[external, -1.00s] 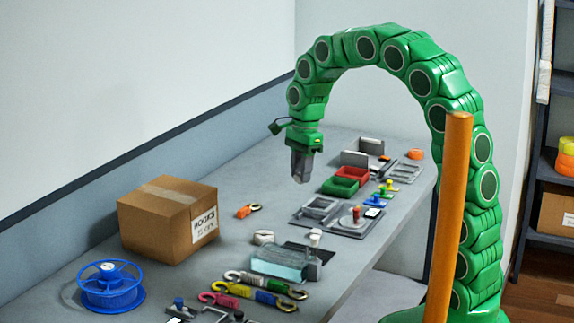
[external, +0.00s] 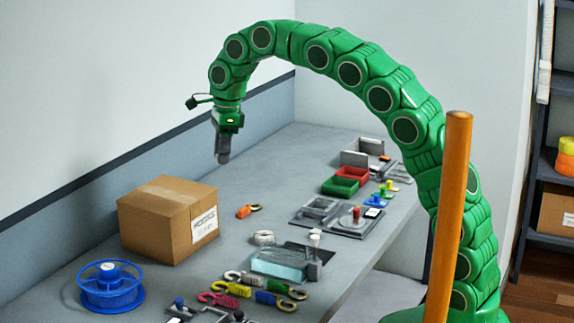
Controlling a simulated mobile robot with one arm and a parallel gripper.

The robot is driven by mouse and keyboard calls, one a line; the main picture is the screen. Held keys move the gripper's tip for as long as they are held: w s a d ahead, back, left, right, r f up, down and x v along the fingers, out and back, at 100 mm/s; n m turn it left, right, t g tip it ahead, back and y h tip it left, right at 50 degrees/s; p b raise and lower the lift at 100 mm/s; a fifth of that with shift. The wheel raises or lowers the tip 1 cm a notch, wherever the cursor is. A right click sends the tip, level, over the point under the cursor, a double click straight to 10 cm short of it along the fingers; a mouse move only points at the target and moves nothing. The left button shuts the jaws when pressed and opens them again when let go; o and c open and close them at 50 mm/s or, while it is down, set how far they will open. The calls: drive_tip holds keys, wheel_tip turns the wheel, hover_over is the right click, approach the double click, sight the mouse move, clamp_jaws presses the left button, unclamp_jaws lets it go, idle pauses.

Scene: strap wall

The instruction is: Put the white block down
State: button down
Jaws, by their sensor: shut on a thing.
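My gripper (external: 222,157) hangs fingers-down in the air, above and behind the cardboard box in the picture, near the wall side of the table. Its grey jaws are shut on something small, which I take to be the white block. The fingers hide it, and I cannot make out its shape or colour. The grey table top (external: 270,185) below the gripper is clear between the box and the back wall.
A cardboard box (external: 160,222) stands at the table's left, with a blue spool (external: 110,287) in front.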

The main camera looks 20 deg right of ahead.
drive_tip(key=w+a+f, duration=0.4)
drive_tip(key=w+a, duration=0.1)
drive_tip(key=w, duration=0.1)
hover_over(183, 199)
drive_tip(key=shift+w+d+f, duration=0.1)
drive_tip(key=shift+d+f, duration=0.1)
drive_tip(key=shift+f, duration=1.2)
drive_tip(key=shift+d+f, duration=0.15)
drive_tip(key=shift+f, duration=1.2)
drive_tip(key=shift+f, duration=0.1)
drive_tip(key=shift+w+a+f, duration=0.1)
drive_tip(key=shift+f, duration=1.5)
drive_tip(key=c, duration=0.9)
unclamp_jaws()
drive_tip(key=shift+f, duration=0.1)
drive_tip(key=shift+o, duration=0.2)
wheel_tip(183, 199, up, 8)
drive_tip(key=shift+d+f, duration=0.15)
drive_tip(key=shift+d, duration=0.3)
